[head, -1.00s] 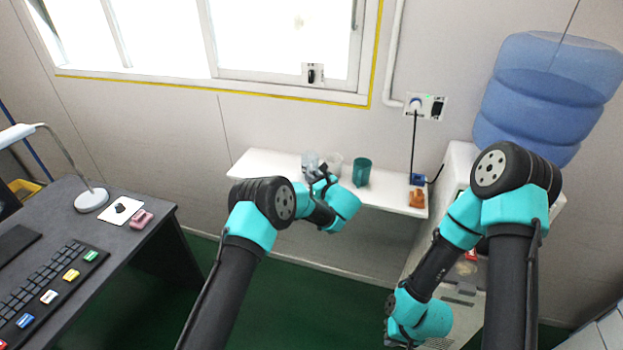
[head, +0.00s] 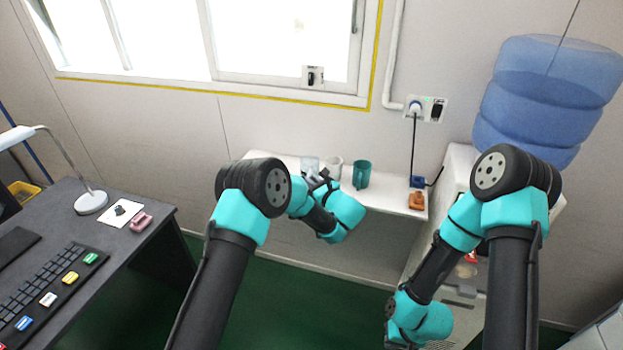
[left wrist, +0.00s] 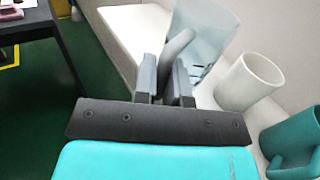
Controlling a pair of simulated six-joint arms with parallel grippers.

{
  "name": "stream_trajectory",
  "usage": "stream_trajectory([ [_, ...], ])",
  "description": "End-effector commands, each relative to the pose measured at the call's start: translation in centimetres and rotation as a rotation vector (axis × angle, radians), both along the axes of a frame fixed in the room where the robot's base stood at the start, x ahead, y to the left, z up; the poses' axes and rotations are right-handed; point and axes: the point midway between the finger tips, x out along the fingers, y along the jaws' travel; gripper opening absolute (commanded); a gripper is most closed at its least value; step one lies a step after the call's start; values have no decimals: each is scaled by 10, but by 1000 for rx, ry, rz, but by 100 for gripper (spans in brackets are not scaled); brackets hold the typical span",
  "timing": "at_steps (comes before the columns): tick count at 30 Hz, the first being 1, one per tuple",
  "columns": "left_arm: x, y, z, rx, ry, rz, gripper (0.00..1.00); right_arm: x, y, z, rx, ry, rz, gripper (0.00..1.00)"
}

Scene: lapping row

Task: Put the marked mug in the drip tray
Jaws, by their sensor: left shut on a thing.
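A translucent grey-blue mug (head: 310,164) is at the shelf, left of a white mug (head: 335,166) and a teal mug (head: 361,174). My left gripper (head: 319,181) is at its near side. In the left wrist view my left gripper (left wrist: 164,74) is shut on the handle of the translucent mug (left wrist: 207,40), which shows a small dark mark low on its side. The white mug (left wrist: 250,82) and teal mug (left wrist: 292,142) stand to its right. My right gripper is out of view below the right arm. I cannot clearly make out the drip tray.
The white shelf (head: 394,197) runs under the window, with an orange-brown object (head: 416,200) at its right. A water dispenser with a blue bottle (head: 545,95) stands to the right, partly hidden by my right arm. A dark desk (head: 150,205) is at the left.

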Motion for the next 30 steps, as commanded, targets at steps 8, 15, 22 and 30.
stream_trajectory([
  [8, -31, -1, 3, 1, 1, -1, 0, 0, 0, 0, 0, 0, 0, 0],
  [15, -57, 0, 5, 1, 1, 0, 0, 0, 0, 0, 0, 0, 0, 0],
  [22, -78, -1, 8, 0, 0, -2, 0, 0, 0, 0, 0, 0, 0, 0],
  [30, -93, 0, 9, -1, -1, 0, 0, 0, 0, 0, 0, 0, 0, 0],
])
